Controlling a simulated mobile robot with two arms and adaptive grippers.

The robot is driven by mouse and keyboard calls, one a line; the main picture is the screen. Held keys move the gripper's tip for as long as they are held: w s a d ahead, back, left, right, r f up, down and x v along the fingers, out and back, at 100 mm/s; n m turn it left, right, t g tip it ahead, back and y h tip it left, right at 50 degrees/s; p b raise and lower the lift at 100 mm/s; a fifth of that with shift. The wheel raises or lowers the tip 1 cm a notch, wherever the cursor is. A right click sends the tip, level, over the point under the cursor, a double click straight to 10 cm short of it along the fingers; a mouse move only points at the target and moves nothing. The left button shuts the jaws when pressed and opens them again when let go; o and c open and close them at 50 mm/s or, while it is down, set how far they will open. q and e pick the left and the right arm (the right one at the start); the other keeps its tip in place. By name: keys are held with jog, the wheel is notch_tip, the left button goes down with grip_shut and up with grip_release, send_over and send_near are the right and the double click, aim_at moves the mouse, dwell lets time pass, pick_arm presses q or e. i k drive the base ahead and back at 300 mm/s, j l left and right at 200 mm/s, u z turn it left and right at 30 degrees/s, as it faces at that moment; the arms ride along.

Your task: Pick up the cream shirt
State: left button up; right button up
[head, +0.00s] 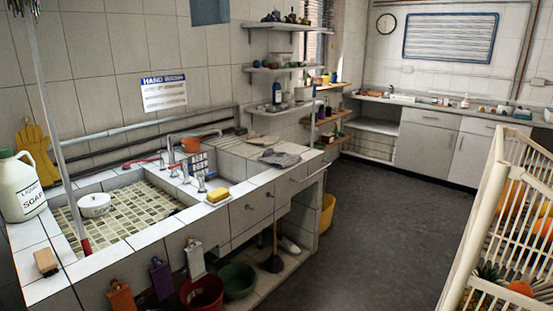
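I cannot make out a clear cream shirt in the head view. A crumpled grey cloth (280,158) lies on the tiled counter right of the sink. A flat pale item (264,140) lies behind it, too small to identify. A whitish piece (195,258) hangs on the front of the sink unit; I cannot tell what it is. Neither of my grippers is in view.
The tiled sink (70,217) holds a white round container (94,205). A soap jug (20,187), yellow sponge (218,195) and brush (46,262) sit on its rim. Buckets stand below. A cream slatted crate (476,245) stands right. The dark floor (375,215) between is clear.

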aim_at(262, 140)
jog(key=i, duration=0.7)
jog(key=i+l+z, duration=0.15)
jog(key=i+z, duration=0.25)
jog(key=i, duration=0.25)
jog(key=i+z, duration=0.4)
jog(key=i, duration=0.25)
jog(key=i+j+z, duration=0.3)
jog(key=i+z, duration=0.15)
jog(key=i, duration=0.2)
